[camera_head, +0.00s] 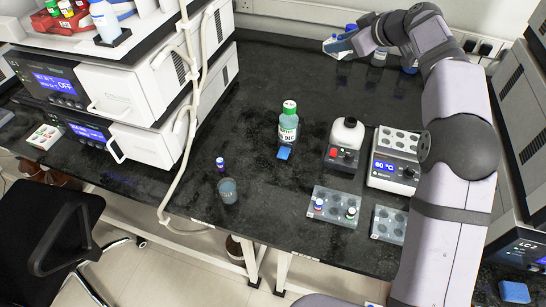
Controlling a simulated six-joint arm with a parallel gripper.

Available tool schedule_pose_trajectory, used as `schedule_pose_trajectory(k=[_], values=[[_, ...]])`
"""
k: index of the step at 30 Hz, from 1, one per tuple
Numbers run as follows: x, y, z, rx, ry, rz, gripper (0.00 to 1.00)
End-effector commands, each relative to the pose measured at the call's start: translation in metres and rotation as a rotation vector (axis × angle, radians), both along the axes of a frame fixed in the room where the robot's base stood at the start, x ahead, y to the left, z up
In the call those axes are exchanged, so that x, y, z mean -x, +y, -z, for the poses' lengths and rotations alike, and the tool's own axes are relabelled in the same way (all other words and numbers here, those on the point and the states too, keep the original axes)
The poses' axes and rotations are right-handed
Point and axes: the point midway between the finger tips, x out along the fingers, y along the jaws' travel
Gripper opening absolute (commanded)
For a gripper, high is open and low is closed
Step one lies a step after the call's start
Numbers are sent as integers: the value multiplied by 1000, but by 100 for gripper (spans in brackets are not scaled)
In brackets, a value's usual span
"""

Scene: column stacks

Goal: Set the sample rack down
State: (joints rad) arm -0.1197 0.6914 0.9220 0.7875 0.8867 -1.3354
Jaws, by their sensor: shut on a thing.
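My gripper (356,40) is at the far end of the bench, at the top of the view, small and partly hidden by my wrist. It is shut on a pale blue-grey piece, seemingly the sample rack (336,46), with something blue at its upper edge. I cannot tell clearly whether the held rack touches the dark bench top (300,75) or hangs above it.
A clear rack with capped vials (335,208) and another rack (388,225) stand near the front edge. A heater block (396,160), a white-topped device (345,140) and a green-capped bottle (288,123) stand mid-bench. Small bottles (379,58) stand near my gripper. The back left is clear.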

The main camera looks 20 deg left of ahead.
Motion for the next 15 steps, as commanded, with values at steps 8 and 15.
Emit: schedule_pose_trajectory(k=[8, 15], values=[[23, -85, 32, -15, 23, 60, 6], [60, -153, 64, -31, 39, 154, 6]])
